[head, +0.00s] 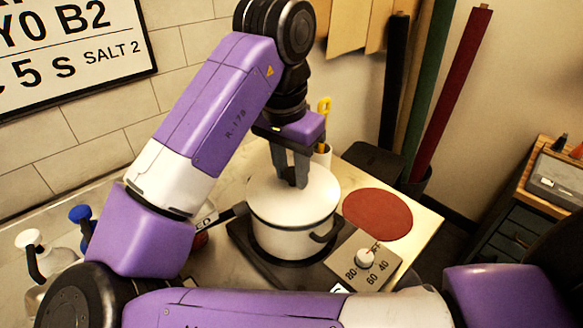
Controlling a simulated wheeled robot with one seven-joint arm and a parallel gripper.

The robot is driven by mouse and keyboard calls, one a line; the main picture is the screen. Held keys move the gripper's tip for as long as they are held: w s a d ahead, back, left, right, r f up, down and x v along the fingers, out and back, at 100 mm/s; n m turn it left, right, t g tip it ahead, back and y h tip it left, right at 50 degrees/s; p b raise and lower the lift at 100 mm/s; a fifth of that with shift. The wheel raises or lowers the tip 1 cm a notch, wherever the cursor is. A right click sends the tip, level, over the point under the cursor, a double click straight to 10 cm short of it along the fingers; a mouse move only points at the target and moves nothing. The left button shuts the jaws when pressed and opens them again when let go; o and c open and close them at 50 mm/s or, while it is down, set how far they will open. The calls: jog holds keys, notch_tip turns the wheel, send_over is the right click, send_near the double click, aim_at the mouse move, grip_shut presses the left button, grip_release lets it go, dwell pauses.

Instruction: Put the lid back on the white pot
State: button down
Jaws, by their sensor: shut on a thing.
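The white pot (280,239) stands on a dark hot plate (245,240) near the middle of the table, with a dark handle on its front right side. The white lid (268,198) lies over the pot's mouth and looks about level. I cannot tell whether it is fully seated on the rim. My gripper (292,182) points down from above at the lid's middle, its grey fingers shut on the lid, probably at its knob, which the fingers hide.
A dial panel (352,273) is at the pot's front right, and a red round mat (378,214) lies to the right. A cup with a yellow-handled tool (324,107) stands close behind the pot. Bottles (40,255) stand at the left. Rolls (450,93) stand beyond the right edge.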

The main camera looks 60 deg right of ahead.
jog(key=c, duration=0.5)
grip_release()
jog(key=shift+r, duration=0.1)
jog(key=shift+r+p, duration=3.45)
jog(key=shift+p, duration=0.25)
grip_shut()
